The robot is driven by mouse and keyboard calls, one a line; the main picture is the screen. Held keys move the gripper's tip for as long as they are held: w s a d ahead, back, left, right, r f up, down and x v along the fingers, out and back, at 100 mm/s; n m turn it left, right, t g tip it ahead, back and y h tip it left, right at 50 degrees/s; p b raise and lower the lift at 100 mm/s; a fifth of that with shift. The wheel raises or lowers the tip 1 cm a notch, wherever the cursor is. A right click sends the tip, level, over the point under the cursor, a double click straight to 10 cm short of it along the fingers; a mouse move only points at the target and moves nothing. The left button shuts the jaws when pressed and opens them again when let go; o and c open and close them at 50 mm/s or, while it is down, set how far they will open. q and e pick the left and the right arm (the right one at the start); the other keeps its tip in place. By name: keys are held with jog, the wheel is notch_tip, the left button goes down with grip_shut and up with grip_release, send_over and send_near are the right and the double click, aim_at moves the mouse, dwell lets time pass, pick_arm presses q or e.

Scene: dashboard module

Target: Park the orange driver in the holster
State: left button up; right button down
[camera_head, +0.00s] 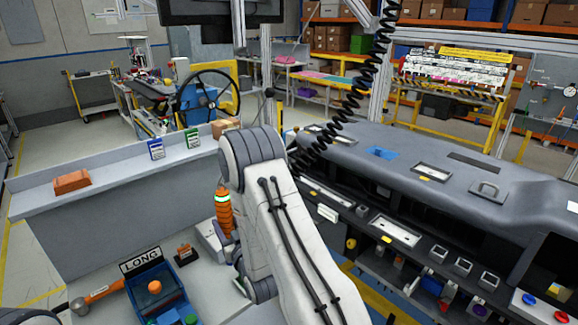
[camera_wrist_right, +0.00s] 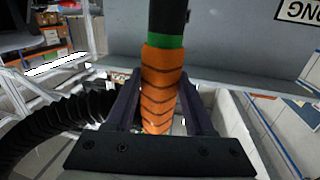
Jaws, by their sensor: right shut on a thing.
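The orange driver (camera_head: 223,212) stands roughly upright just left of my bent right arm in the head view, with a green band near its top. In the right wrist view the ribbed orange grip (camera_wrist_right: 162,88) runs between the two dark fingers of my right gripper (camera_wrist_right: 160,110), which is shut on it. A dark shaft extends above the green band. In the head view my arm hides most of this gripper. I cannot make out the holster for certain; a grey block (camera_head: 208,238) sits beside the driver. My left gripper is not in view.
A grey ledge (camera_head: 110,200) runs behind. The dashboard (camera_head: 450,175) fills the right. A black coiled cable (camera_head: 368,82) hangs above.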

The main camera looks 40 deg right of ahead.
pick_arm(q)
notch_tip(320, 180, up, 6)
jog(key=p, duration=0.5)
pick_arm(e)
jog(key=d+r+m+h, duration=0.1)
jog(key=d+r, duration=0.3)
jog(key=d, duration=0.7)
jog(key=d+r+m+g+h, duration=0.1)
jog(key=d+r+h, duration=0.3)
jog(key=d, duration=0.7)
jog(key=shift+w+r+m, duration=0.25)
jog(key=shift+w+m, duration=0.05)
jog(key=shift+m, duration=0.5)
pick_arm(q)
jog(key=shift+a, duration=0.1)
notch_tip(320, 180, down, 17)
jog(key=b, duration=1.6)
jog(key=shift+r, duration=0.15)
pick_arm(e)
notch_tip(320, 180, down, 16)
jog(key=shift+g, duration=0.3)
jog(key=shift+s, duration=0.1)
pick_arm(q)
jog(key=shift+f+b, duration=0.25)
jog(key=shift+b, duration=0.3)
